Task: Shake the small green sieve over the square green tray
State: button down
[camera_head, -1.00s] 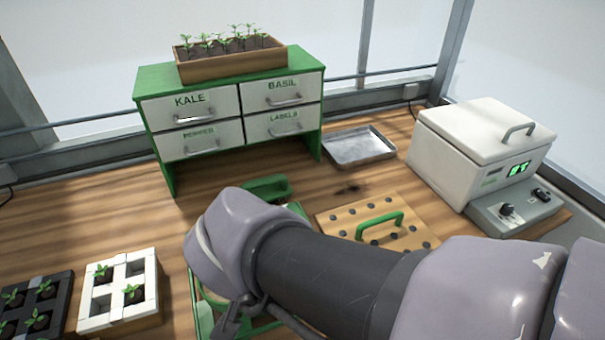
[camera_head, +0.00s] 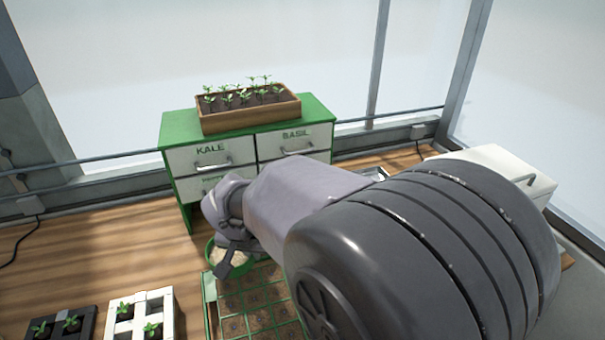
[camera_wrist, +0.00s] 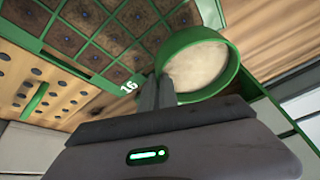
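The small round green sieve (camera_head: 210,256), with pale grainy stuff inside, is at the far left corner of the square green tray (camera_head: 210,290). In the wrist view the sieve (camera_wrist: 238,62) is just right of the tray (camera_wrist: 62,62), whose cells hold brown soil. My gripper (camera_head: 231,258) is at the sieve. In the wrist view its two dark fingers (camera_wrist: 158,90) are close together at the sieve's rim and look shut on it. The exact grip, and the height of the sieve above the tray, are hard to tell. My arm hides the tray's right part.
A green-and-white drawer cabinet (camera_head: 185,160) bearing a seedling box (camera_head: 250,118) stands at the back. A white cell block (camera_head: 165,305) and a black one (camera_head: 88,318) are at front left. The perforated wooden plate (camera_wrist: 60,108) is beside the tray. Clear table (camera_head: 100,250) lies left.

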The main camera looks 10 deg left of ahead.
jog(key=w+d+p, duration=0.3)
jog(key=w+d, duration=0.1)
jog(key=w+d+p, duration=0.3)
jog(key=w, duration=0.1)
jog(key=shift+w+d+r, duration=0.1)
jog(key=shift+d+r, duration=0.1)
jog(key=shift+d, duration=0.2)
jog(key=s+d+b, duration=0.2)
jog(key=s+d, duration=0.2)
jog(key=s, duration=0.2)
jog(key=s+d+b, duration=0.3)
jog(key=s+d, duration=0.1)
jog(key=s, duration=0.3)
jog(key=s+d+b, duration=0.2)
jog(key=s+d, duration=0.2)
jog(key=s, duration=0.3)
jog(key=shift+s+d+f+b, duration=0.1)
jog(key=shift+d+f+b, duration=0.1)
jog(key=shift+b, duration=0.1)
jog(key=s+r, duration=0.1)
jog(key=s+d+r, duration=0.1)
jog(key=r, duration=0.2)
jog(key=shift+s+d, duration=0.3)
jog(key=shift+s, duration=0.1)
